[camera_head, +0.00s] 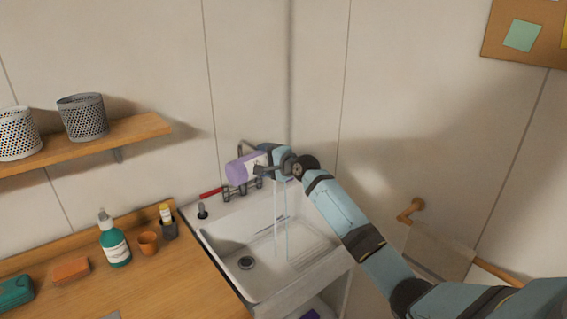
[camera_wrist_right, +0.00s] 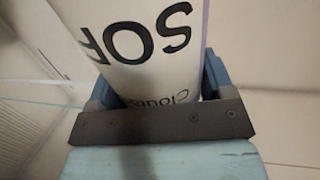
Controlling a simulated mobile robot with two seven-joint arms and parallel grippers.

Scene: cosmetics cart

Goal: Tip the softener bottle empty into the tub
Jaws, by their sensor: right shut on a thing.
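My right gripper (camera_head: 268,160) is shut on the softener bottle (camera_head: 240,169), high over the tub (camera_head: 268,280). The bottle is white with a purple end and lies tipped on its side, the purple end to the left. Its mouth is hidden. Thin pale-blue streaks run down below the gripper into the white tub. In the right wrist view the bottle's label (camera_wrist_right: 140,45) reads "SOF", with the body between both fingers. My left gripper is not in view.
A tap with a red handle (camera_head: 211,192) stands at the tub's back edge. On the wooden counter (camera_head: 185,285) at left are a teal pump bottle (camera_head: 115,243), an orange cup (camera_head: 148,242) and a sponge (camera_head: 71,270). A towel rail (camera_head: 410,210) is at right.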

